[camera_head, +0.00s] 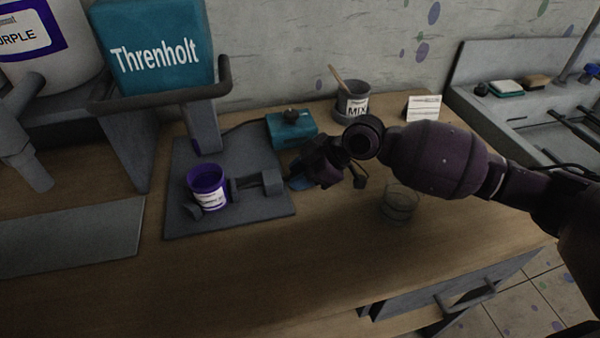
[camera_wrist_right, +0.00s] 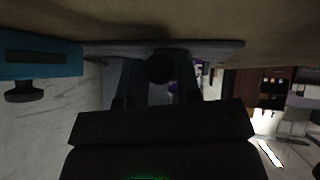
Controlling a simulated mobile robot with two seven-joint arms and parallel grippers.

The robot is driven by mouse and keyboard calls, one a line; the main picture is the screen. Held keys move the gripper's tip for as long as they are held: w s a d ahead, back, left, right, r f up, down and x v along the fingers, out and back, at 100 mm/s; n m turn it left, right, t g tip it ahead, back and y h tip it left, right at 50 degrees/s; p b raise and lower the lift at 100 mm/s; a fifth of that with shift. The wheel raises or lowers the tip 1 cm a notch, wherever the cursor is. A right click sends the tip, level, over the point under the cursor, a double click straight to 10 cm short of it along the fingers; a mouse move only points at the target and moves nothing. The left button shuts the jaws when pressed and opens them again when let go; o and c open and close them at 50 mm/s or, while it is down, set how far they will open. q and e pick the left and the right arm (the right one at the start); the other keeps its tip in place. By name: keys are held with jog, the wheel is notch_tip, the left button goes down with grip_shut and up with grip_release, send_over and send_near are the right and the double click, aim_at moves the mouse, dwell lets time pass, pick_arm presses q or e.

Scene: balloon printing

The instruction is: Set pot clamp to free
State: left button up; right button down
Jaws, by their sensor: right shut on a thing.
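The purple pot (camera_head: 208,188) with a white label stands upright on the dark base plate (camera_head: 262,212) of the teal Threnholt machine (camera_head: 158,45). The grey pot clamp (camera_head: 256,183) lies on the plate just right of the pot, and a small grey jaw piece (camera_head: 191,211) sits at the pot's front left. My right gripper (camera_head: 290,180) is at the clamp's right end. In the right wrist view, a dark round knob (camera_wrist_right: 160,68) sits between my fingers, shut on it. The gripper's own arm partly hides this contact in the head view. My left gripper is not in view.
A teal box with a knob (camera_head: 291,128) stands behind the plate. A clear glass (camera_head: 398,203) stands right of my gripper, below my arm. A grey MIX cup (camera_head: 352,103) with a stick and a white card (camera_head: 423,108) are at the back. The counter front is clear.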

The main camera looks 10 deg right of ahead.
jog(key=d, duration=0.5)
jog(key=shift+f+b, duration=0.1)
jog(key=shift+b, duration=0.3)
jog(key=shift+d, duration=0.2)
jog(key=c, duration=0.8)
grip_release()
jog(key=shift+d, duration=0.15)
jog(key=shift+r, duration=0.2)
jog(key=p+v, duration=0.1)
jog(key=v, duration=0.9)
jog(key=shift+s+d+r, duration=0.15)
jog(key=shift+d+r, duration=0.05)
